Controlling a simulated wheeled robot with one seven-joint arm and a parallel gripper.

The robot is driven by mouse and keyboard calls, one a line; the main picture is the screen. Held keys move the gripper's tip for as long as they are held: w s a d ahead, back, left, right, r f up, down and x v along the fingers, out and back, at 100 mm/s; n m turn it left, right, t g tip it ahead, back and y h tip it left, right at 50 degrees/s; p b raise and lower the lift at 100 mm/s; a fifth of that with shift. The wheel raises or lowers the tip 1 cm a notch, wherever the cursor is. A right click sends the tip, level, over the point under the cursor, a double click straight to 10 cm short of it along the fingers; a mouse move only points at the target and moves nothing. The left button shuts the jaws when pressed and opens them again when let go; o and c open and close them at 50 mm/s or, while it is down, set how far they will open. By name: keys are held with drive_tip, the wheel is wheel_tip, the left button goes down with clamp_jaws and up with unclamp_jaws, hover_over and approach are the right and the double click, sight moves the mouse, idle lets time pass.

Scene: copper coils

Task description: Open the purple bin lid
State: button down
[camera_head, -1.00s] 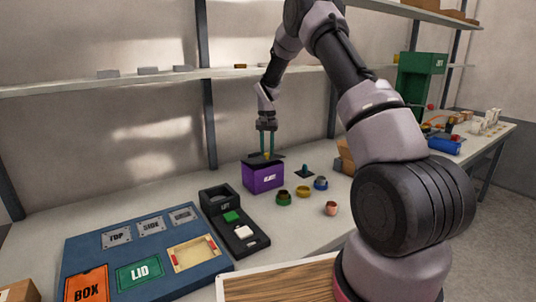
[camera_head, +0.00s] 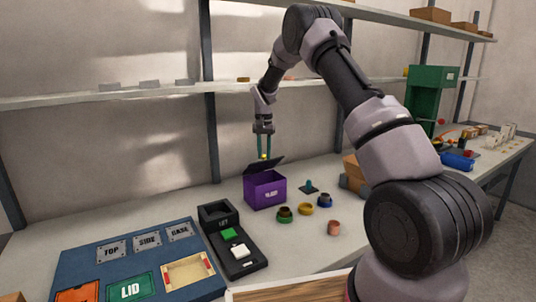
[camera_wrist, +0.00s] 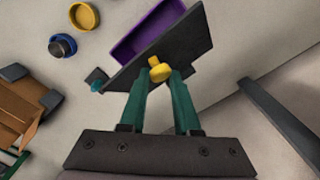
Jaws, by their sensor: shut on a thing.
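The purple bin (camera_head: 264,191) stands on the bench near the wall, with a label on its front. Its dark lid (camera_head: 264,166) is tilted up at the back, and a gap shows the bin's inside. The lid (camera_wrist: 183,48) and part of the purple bin (camera_wrist: 146,32) also show in the wrist view. My gripper (camera_head: 264,157) is above the lid with its green fingers pointing down. In the wrist view my gripper (camera_wrist: 160,76) is shut on the lid's yellow knob (camera_wrist: 159,70).
Several small coils and cups, one yellow (camera_head: 305,208), stand right of the bin. A black device with a green button (camera_head: 229,234) is at its left, beside a blue board (camera_head: 70,262). A cardboard box (camera_head: 354,172) stands behind right. A shelf (camera_head: 120,90) runs above.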

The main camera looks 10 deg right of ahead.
drive_tip(key=shift+s+a+f, duration=0.1)
drive_tip(key=shift+a+f, duration=0.1)
drive_tip(key=shift+a, duration=0.4)
drive_tip(key=c, duration=0.6)
unclamp_jaws()
drive_tip(key=shift+a+f, duration=0.1)
drive_tip(key=shift+f, duration=0.05)
drive_tip(key=shift+d, duration=0.3)
